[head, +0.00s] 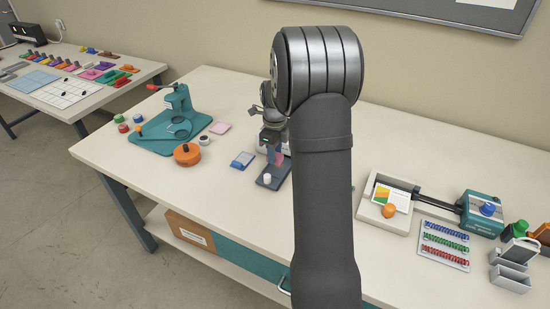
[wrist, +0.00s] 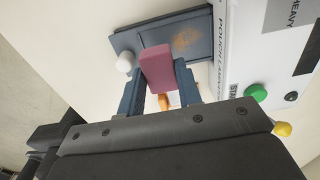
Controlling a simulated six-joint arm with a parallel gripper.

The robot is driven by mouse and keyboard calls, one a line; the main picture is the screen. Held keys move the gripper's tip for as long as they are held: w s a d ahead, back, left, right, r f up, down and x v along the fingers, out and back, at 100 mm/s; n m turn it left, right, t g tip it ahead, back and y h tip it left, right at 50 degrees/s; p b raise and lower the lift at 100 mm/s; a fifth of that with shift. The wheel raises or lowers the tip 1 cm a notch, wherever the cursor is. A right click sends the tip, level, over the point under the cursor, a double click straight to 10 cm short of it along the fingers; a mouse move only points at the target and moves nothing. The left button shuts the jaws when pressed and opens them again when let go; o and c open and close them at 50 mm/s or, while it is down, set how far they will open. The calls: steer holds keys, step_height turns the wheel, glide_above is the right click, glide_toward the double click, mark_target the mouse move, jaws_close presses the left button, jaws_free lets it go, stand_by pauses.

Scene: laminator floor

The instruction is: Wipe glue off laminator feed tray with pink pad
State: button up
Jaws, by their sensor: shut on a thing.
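The pink pad (wrist: 158,66) is a mauve-pink block held between the two fingers of my gripper (wrist: 160,80), which is shut on it. It also shows as a small pink patch in the head view (head: 279,158). The laminator feed tray (wrist: 126,41) is a dark blue-grey plate beside the laminator. A brown-orange glue smear (wrist: 187,38) lies on the tray, to the right of the pad in the wrist view. I cannot tell whether the pad touches the tray. In the head view my arm hides most of the laminator, and the smear is not visible there.
A white knob (wrist: 124,63) stands at the tray's left edge. A blue block (head: 242,160), orange round container (head: 187,154) and teal press (head: 175,118) are to the left.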

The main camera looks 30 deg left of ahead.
steer(key=shift+r, duration=1.7)
steer(key=shift+f, duration=0.2)
